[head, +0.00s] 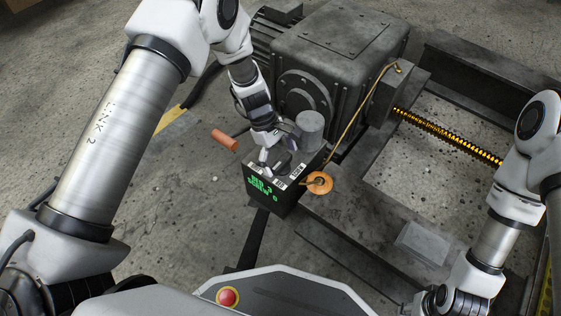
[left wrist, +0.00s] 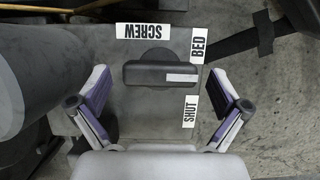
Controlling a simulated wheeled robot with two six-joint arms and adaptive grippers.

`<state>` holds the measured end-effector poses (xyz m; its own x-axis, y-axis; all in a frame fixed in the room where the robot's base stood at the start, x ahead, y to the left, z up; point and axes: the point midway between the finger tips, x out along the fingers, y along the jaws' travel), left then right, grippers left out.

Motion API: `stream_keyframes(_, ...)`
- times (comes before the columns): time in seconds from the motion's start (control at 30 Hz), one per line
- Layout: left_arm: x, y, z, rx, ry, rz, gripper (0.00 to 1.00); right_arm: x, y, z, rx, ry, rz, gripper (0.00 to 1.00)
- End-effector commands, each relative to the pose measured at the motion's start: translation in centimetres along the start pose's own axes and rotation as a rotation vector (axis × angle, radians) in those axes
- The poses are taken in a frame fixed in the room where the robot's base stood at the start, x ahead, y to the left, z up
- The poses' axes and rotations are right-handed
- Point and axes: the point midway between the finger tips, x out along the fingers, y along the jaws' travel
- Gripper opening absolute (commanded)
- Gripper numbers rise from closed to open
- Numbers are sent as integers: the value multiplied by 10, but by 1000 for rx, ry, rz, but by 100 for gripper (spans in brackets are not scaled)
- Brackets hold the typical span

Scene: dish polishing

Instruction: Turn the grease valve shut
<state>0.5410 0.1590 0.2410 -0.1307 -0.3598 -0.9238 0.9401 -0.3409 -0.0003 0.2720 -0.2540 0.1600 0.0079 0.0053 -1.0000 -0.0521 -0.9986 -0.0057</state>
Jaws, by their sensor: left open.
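The grease valve is a dark bar-shaped knob (left wrist: 145,74) on top of a dark box (head: 268,200). Its white mark (left wrist: 181,77) points right in the left wrist view, between the BED label (left wrist: 198,45) and the SHUT label (left wrist: 190,111). The SCREW label (left wrist: 143,30) lies beyond the knob. My left gripper (head: 273,158) is over the box, pointing down and open. Its two fingers stand on either side of the knob with gaps, also seen in the left wrist view (left wrist: 161,80). My right arm shows at the right, but its fingers do not.
A grey cylinder (head: 310,130) stands beside the knob. A large grey gearbox (head: 340,45) rises behind. Green lettering (head: 264,188) glows on the box front.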

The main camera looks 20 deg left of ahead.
Motion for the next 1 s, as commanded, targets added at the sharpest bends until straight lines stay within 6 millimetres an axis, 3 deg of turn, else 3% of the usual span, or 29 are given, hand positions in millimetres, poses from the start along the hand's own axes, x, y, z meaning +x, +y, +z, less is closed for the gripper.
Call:
stream_keyframes(0.17,0,0,0,0,0,0,100,-1,0,0,0,1,0,40)
stream_keyframes(0.23,0,0,0,0,0,0,82,-1,0,0,0,1,0,40)
stream_keyframes(0.33,0,0,0,0,0,0,47,-1,0,0,0,1,0,40)
stream_keyframes(0.37,0,0,0,0,0,0,42,-1,0,0,0,1,0,40)
stream_keyframes(0.67,-1,0,1,12,0,-5,42,-4,0,0,0,0,0,40)
stream_keyframes(1.0,-4,0,2,145,0,-62,42,-31,-1,1,-5,-3,-1,40)
